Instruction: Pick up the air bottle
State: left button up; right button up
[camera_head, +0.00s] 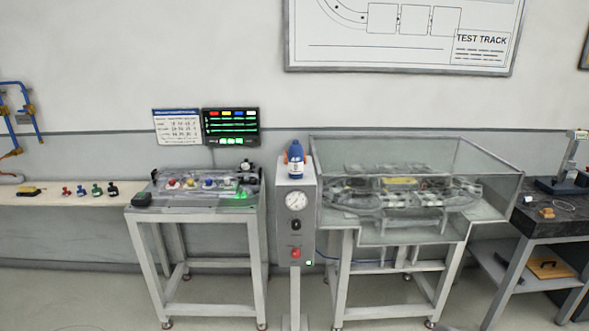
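A small blue bottle (296,154) with a pale label stands upright on top of a grey pedestal cabinet (296,228), near the middle of the view. It looks like the air bottle. Something orange shows at its left side, partly hidden behind it. The cabinet front carries a round gauge (296,200), a black knob (296,225) and a red button (296,253). Neither of my grippers is in view.
A clear-covered track table (400,220) stands close right of the cabinet. A table with coloured knobs (195,206) stands left. A wooden shelf (45,197) is far left and a dark bench (560,222) far right. The foreground floor (215,318) is clear.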

aim_at(296, 151)
jog(key=u, duration=0.5)
jog(key=i, duration=0.95)
jog(key=u, duration=0.2)
